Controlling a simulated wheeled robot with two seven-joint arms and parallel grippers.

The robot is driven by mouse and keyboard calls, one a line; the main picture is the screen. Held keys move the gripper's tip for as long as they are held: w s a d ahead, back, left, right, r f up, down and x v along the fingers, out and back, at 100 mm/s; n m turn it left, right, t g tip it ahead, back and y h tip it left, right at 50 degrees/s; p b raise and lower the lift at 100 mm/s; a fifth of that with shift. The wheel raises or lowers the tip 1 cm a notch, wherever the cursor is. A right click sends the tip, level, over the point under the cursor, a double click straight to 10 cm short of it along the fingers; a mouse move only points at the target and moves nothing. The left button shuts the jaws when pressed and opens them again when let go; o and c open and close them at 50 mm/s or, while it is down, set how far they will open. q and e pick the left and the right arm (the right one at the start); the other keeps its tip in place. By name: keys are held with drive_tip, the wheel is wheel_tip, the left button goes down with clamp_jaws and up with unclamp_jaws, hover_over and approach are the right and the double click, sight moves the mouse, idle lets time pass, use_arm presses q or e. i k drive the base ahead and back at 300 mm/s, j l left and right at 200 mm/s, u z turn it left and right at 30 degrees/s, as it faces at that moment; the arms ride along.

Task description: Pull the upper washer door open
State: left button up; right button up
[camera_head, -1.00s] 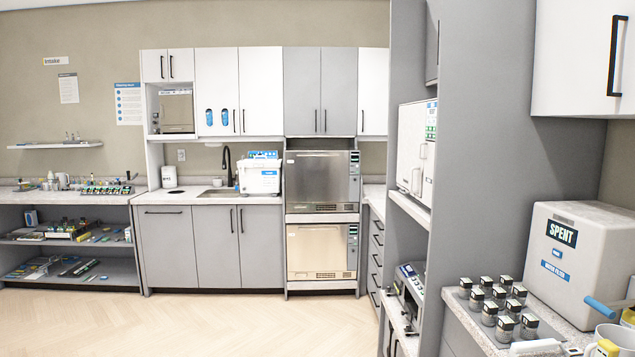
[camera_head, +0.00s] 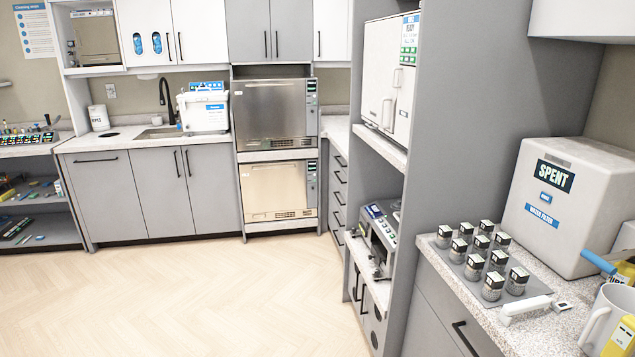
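The upper washer (camera_head: 274,113) is a steel-fronted unit in a tall grey cabinet against the back wall. Its door looks shut, with a handle bar along the top edge and a dark control panel (camera_head: 311,105) on its right. The lower washer (camera_head: 278,190) sits directly below, with a warmer-toned steel door that also looks shut. Both stand across the floor, well away from me. Neither of my grippers shows in the head view.
Open wooden floor (camera_head: 200,300) lies before the washers. A sink counter (camera_head: 140,138) with a white lidded box (camera_head: 205,112) is to their left. At right, a tall grey partition (camera_head: 470,120) and a counter with a SPENT bin (camera_head: 565,205) and several jars stand close.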

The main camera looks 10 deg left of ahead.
sight(276, 108)
drive_tip(key=i+j+u, duration=0.3)
drive_tip(key=i, duration=0.7)
drive_tip(key=i+u, duration=0.3)
drive_tip(key=i, duration=3.25)
